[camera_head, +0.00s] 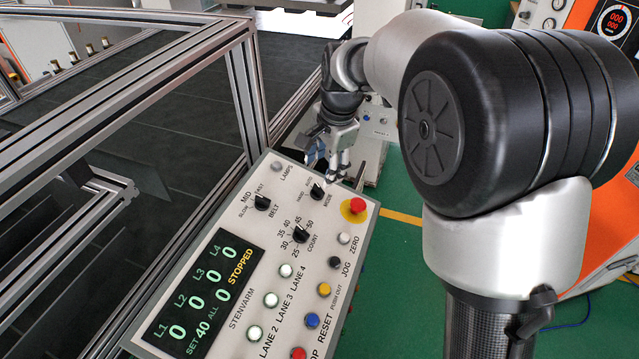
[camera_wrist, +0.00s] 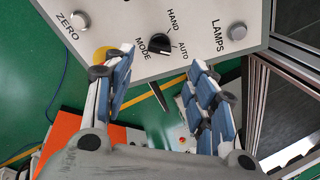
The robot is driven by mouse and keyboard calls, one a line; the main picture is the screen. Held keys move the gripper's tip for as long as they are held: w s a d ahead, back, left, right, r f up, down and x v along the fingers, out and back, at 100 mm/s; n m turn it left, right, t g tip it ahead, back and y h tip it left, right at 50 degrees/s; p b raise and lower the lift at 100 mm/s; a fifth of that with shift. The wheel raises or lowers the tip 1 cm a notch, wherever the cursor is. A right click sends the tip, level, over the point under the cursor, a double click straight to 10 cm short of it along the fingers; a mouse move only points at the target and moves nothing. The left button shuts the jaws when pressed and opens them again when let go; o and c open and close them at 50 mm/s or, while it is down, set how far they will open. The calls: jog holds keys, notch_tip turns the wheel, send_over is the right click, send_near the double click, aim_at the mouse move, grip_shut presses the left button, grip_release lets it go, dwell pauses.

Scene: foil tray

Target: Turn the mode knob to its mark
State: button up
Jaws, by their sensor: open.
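The mode knob (camera_head: 318,191) is a small black knob at the top right of the sloped white control panel (camera_head: 222,215). Its HAND, AUTO and MODE labels are printed around it. In the wrist view the knob (camera_wrist: 159,44) stands at the top middle, with HAND above it and AUTO to its right. My gripper (camera_head: 328,165) is just beyond the knob in the head view. In the wrist view my gripper (camera_wrist: 158,66) has its blue-padded fingers apart, with the knob beyond the gap, apparently untouched.
A red emergency stop (camera_head: 355,205) on a yellow base is right of the knob. The LAMPS button (camera_head: 277,166), belt knob (camera_head: 262,202) and count knob (camera_head: 300,234) lie nearby. An aluminium frame (camera_head: 243,95) runs along the panel's left. A display (camera_head: 208,296) reads STOPPED.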

aim_at(319, 188)
jog(key=x, duration=0.9)
jog(key=shift+s, duration=0.1)
jog(key=shift+c, duration=0.4)
jog(key=c, duration=1)
